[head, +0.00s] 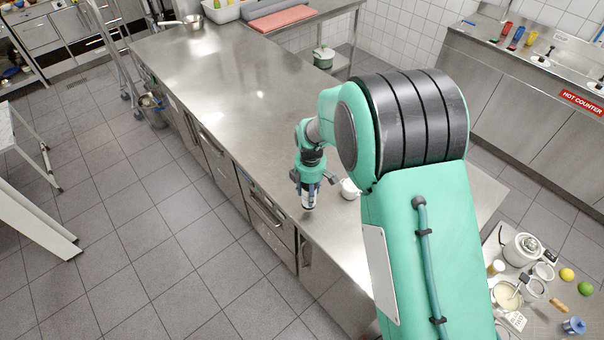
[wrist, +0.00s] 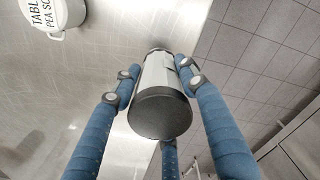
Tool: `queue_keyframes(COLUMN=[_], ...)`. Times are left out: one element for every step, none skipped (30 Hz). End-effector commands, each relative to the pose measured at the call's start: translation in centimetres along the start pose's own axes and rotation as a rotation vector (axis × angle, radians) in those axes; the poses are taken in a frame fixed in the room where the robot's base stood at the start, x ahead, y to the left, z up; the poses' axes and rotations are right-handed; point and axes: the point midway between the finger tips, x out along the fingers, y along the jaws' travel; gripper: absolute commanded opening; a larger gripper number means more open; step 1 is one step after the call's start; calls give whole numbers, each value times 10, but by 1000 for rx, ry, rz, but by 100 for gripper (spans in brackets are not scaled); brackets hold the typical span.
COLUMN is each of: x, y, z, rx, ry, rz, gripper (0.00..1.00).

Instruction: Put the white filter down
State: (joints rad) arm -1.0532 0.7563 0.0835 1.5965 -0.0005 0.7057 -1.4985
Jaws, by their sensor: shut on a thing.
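The white filter (wrist: 157,72) is a pale cylinder with a dark grey end, seen in the wrist view between the blue fingers. My gripper (wrist: 155,85) is shut on it, with finger pads against its sides. In the head view my gripper (head: 308,192) points down near the front edge of the steel counter (head: 225,85). The filter's pale lower part (head: 308,203) shows beneath the fingers. I cannot tell whether it touches the counter.
A white lettered pot (head: 348,188) stands close to the right of my gripper; it also shows in the wrist view (wrist: 55,17). The counter's middle is clear. Tiled floor lies beyond the front edge.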

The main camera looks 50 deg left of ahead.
Motion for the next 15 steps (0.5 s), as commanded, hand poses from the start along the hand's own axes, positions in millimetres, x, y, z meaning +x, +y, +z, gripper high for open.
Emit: queue_keyframes(x=[0,0,0,1,2,2,2,2,3,3,4,4,4,5,5], y=[5,8,13,16,20,25,29,33,39,43,46,51,56,60,65], z=[0,0,0,-1,-1,-1,-1,-1,-1,-2,-2,-2,-2,-2,-2], rx=[0,0,0,0,0,0,0,0,0,0,0,0,0,0,0], ry=[0,0,0,0,0,0,0,0,0,0,0,0,0,0,0], rz=[1,2,3,2,1,1,1,2,3,2,1,1,2,2,2], gripper=[12,12,12,12,12,12,12,12,12,12,12,12,12,12,12])
